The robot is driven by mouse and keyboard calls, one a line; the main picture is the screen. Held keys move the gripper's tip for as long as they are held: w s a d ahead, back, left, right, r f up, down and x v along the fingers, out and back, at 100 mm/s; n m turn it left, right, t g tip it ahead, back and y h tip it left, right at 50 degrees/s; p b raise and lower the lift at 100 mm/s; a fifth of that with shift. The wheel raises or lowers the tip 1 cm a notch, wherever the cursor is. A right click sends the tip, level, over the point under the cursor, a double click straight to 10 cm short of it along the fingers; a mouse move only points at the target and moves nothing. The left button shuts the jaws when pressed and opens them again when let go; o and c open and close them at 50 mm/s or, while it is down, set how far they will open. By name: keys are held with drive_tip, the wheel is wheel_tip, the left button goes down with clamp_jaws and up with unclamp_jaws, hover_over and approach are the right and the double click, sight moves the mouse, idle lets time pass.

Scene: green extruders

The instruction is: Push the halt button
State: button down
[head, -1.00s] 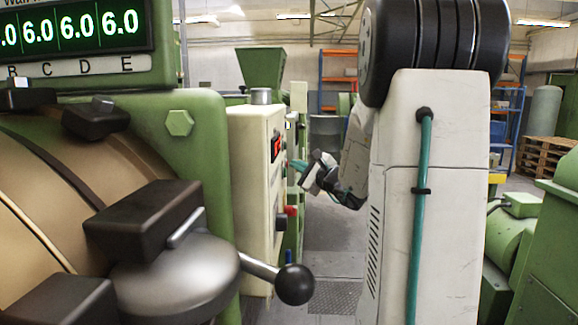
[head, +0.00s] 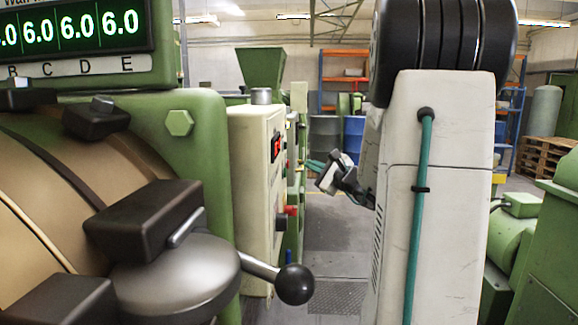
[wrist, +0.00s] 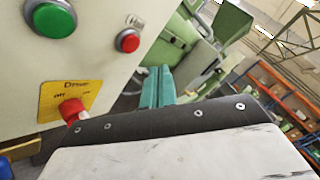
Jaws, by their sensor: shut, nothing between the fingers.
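The cream control box (head: 250,190) stands left of my arm in the head view, its panel seen nearly edge-on. In the wrist view its panel (wrist: 105,75) carries a red round button (wrist: 128,40), a larger green button (wrist: 50,17) and a red knob (wrist: 72,110) on a yellow plate marked "Drive". I cannot read a halt label. My gripper (head: 313,165) is shut and empty, to the right of the panel and apart from it. Its teal fingers (wrist: 158,86) show in the wrist view, below and right of the red button.
A black ball-ended lever (head: 294,284) sticks out at the front left. A large green machine (head: 196,180) is on the left, and green machinery (head: 545,230) on the right. The floor aisle (head: 335,235) between is clear.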

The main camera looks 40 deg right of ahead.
drive_tip(key=shift+s+d, duration=0.6)
drive_tip(key=shift+s, duration=0.15)
idle(0.3)
